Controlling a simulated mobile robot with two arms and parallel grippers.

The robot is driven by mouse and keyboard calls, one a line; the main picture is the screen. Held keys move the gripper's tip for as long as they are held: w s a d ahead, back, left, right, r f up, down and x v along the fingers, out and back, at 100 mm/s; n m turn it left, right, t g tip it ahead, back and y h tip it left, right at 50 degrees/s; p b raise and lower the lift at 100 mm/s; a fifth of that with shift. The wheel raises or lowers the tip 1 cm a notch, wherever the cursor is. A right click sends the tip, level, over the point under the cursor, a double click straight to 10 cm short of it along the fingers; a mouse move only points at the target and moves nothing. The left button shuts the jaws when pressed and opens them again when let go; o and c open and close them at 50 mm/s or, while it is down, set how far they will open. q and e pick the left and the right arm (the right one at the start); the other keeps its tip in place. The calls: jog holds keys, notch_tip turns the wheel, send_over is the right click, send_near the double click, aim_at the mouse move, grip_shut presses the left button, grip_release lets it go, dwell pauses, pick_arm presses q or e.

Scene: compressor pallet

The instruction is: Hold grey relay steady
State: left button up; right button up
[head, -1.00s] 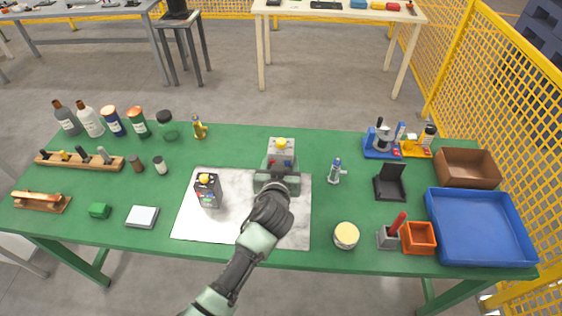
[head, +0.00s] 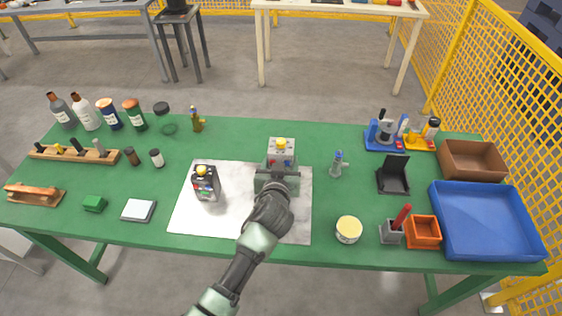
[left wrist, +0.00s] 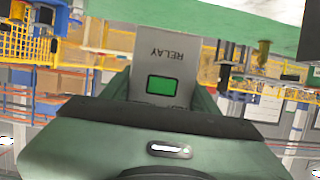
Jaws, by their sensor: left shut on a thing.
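The grey relay (head: 281,148) stands upright over the back of the pale marbled mat (head: 235,225). It has a yellow knob on top and red and blue spots on its upper part. My left gripper (head: 277,180) is shut on it from the front and hides its lower part. In the left wrist view the relay (left wrist: 190,72) sits between the fingers, showing the word RELAY upside down and a green square. I cannot tell whether its base touches the mat. My right gripper is in neither view.
A darker box (head: 205,184) with a yellow knob stands on the mat to the left. A small silver fitting (head: 338,164) and a round tin (head: 348,230) are to the right. A blue tray (head: 487,257) fills the right end. Bottles (head: 110,117) line the back left.

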pick_arm(q)
jog(key=shift+f+b, duration=0.9)
jog(key=shift+f, duration=0.2)
jog(key=shift+f+b, duration=5.1)
jog(key=shift+f, duration=0.35)
jog(key=shift+d+r, duration=0.15)
jog(key=o, duration=1.9)
jog(key=shift+c, duration=0.2)
